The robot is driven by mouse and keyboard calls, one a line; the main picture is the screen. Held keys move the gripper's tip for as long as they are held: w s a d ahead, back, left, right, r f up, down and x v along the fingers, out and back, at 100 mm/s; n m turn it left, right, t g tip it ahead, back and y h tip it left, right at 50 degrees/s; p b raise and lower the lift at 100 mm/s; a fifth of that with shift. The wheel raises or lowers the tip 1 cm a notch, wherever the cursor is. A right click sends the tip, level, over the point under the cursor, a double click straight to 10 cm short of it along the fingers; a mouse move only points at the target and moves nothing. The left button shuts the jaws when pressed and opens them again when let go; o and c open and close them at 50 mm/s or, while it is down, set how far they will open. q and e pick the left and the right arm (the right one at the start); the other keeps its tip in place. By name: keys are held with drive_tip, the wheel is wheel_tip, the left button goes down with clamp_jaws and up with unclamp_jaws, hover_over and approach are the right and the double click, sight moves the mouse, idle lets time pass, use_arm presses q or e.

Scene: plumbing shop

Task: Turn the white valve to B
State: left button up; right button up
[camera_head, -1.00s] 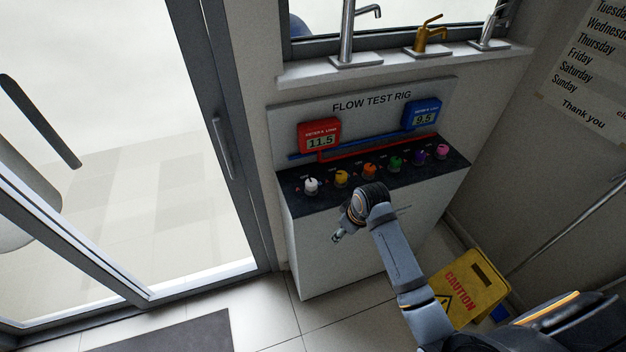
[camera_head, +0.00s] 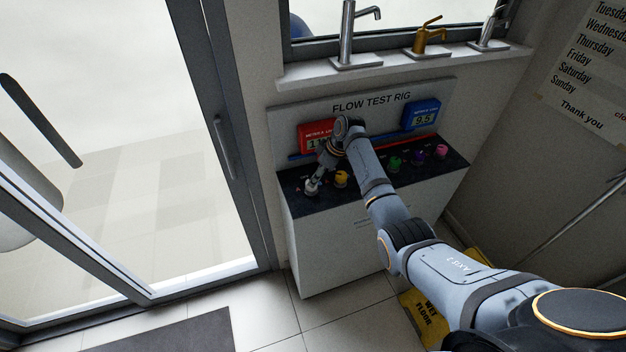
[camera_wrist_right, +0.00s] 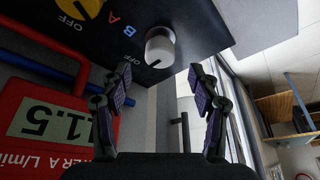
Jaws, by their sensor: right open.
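The white valve (camera_head: 312,186) is the leftmost knob on the dark top of the flow test rig (camera_head: 345,240). In the right wrist view the white valve (camera_wrist_right: 160,48) stands just beyond my fingertips, roughly centred between them, with no visible contact. The letters B and A and the word OFF are printed near it. A dark mark shows on the knob, but I cannot tell which label it points at. My right gripper (camera_head: 317,176) is open at the white valve; its two fingers also show in the wrist view (camera_wrist_right: 161,78). My left gripper is out of view.
A yellow valve (camera_head: 341,178) sits just right of the white one, with green, purple and pink knobs further along. A red meter (camera_head: 312,130) and a blue meter (camera_head: 421,115) stand behind. My right arm hides the orange knob.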

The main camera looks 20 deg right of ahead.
drive_tip(key=x, duration=0.5)
drive_tip(key=shift+c, duration=0.5)
drive_tip(key=c, duration=1.1)
